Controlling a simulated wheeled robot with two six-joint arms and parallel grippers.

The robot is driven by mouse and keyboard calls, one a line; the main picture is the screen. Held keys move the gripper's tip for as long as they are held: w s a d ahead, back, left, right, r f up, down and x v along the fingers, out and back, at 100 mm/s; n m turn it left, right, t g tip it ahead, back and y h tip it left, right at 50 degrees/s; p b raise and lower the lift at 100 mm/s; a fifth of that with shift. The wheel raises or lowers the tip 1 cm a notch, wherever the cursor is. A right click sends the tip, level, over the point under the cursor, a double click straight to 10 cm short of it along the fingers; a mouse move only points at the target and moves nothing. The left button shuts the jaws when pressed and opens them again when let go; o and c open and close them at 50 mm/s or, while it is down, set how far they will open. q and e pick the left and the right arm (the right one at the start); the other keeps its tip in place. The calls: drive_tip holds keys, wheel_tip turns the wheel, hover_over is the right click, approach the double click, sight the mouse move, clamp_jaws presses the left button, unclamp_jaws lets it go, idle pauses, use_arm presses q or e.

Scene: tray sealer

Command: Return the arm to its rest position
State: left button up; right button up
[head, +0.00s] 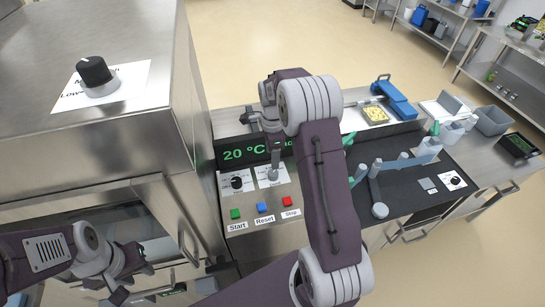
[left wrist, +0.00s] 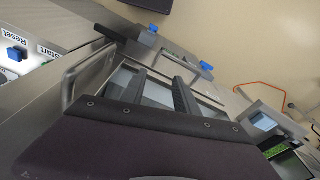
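My left gripper (head: 136,281) is at the lower left of the head view, in front of the steel cabinet. In the left wrist view its two dark fingers (left wrist: 164,92) stand apart with nothing seen between them. My right arm (head: 322,190) reaches up through the middle of the head view over the control panel.
A steel cabinet with a black knob (head: 96,75) stands at left. A metal handle (left wrist: 84,72) is close to my left gripper in the wrist view.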

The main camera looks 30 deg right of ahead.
drive_tip(key=shift+a, duration=0.15)
drive_tip(key=s+a+r+n+t+b, duration=0.1)
drive_tip(key=s+a+r+n+b, duration=0.25)
drive_tip(key=s+a, duration=0.35)
drive_tip(key=s+a+f+n, duration=0.2)
drive_tip(key=s+n, duration=0.3)
drive_tip(key=n, duration=0.3)
drive_tip(key=s+a+f+n, duration=0.1)
drive_tip(key=s+f+n, duration=0.3)
drive_tip(key=n, duration=0.5)
drive_tip(key=s, duration=0.2)
drive_tip(key=shift+s+a+f, duration=0.25)
drive_tip(key=shift+s+a, duration=0.05)
drive_tip(key=shift+a, duration=0.1)
drive_tip(key=shift+s, duration=0.1)
